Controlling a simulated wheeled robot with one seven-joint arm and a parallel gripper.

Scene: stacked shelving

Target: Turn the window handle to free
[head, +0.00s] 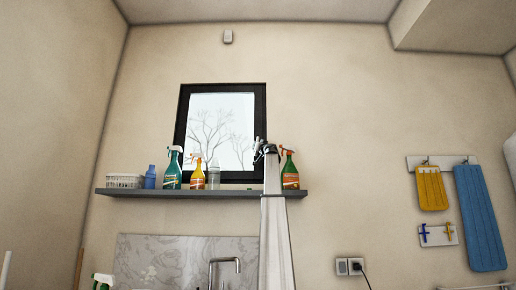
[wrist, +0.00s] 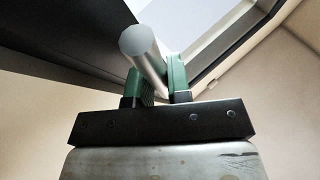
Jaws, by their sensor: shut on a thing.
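The black-framed window (head: 184,112) is on the back wall above the shelf, with bare trees behind its glass. My gripper (head: 264,150) is at its lower right corner in the head view. In the wrist view, my gripper (wrist: 158,78) has its green fingers shut on the window handle (wrist: 138,42), a pale grey round bar whose end points toward the camera. The window frame (wrist: 225,45) runs close behind the fingers. The handle's mount is hidden behind the fingers, and my arm covers part of the window's lower right in the head view.
A dark shelf (head: 220,193) runs just below the window. It bears a white basket (head: 125,181), a blue bottle (head: 150,177), a green spray bottle (head: 172,170), an orange one (head: 196,174) and a jar (head: 213,177). Another spray bottle (head: 290,172) stands right beside my arm.

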